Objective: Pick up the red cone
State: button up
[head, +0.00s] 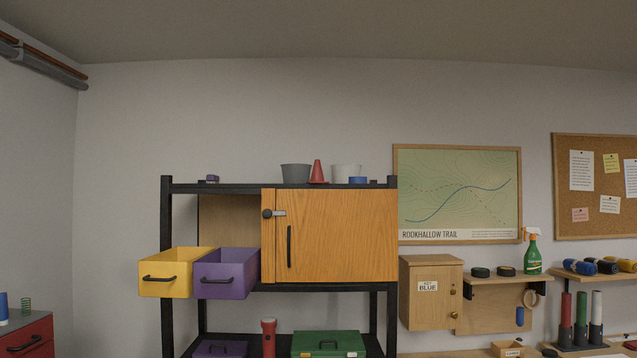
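The red cone (318,172) stands upright on the top board of the black shelf rack (230,188), in the head view. It is between a grey bucket (295,174) on its left and a white bucket (346,173) on its right. A small blue item (358,181) sits in front of the white bucket. The cone's tip and most of its body show clearly. My gripper is not in this view.
Below the top board, a wooden cabinet door (340,235) and open yellow (167,278) and purple (226,279) drawers stick out forward. A small purple item (212,178) lies at the top board's left. A key box (430,291) hangs at right.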

aim_at(317, 177)
jog(key=k, duration=0.75)
jog(key=z, duration=1)
jog(key=i, duration=1.25)
jog(key=u, duration=0.6)
jog(key=i, duration=0.45)
jog(key=u, duration=0.45)
